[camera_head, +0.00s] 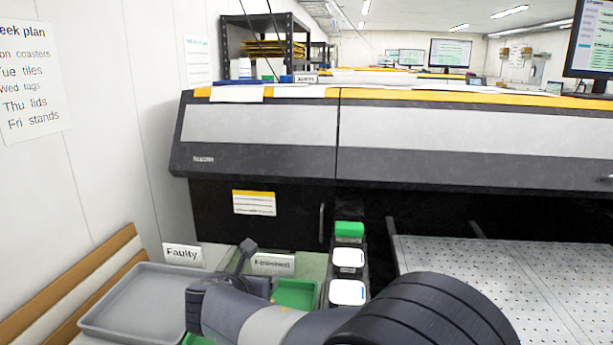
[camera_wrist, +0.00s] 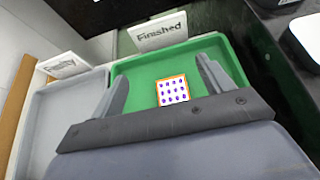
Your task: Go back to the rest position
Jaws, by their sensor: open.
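My gripper (camera_wrist: 160,92) is open in the wrist view, with its two grey fingers apart above the green Finished tray (camera_wrist: 150,70). A small square tile (camera_wrist: 173,90) with an orange edge and rows of blue-purple marks lies in that tray, seen between the fingers. I see no contact between the fingers and the tile. In the head view my gripper (camera_head: 243,258) shows only in part beyond my arm, over the Finished tray (camera_head: 296,293); my arm hides much of this tray and the tile does not show there.
The grey Faulty tray (camera_head: 140,300) is on the left and looks empty. Ink bottles with white tops (camera_head: 347,257) and a green one (camera_head: 349,230) stand right of the Finished tray. The large printer (camera_head: 330,140) rises behind. A perforated metal bed (camera_head: 500,280) lies to the right.

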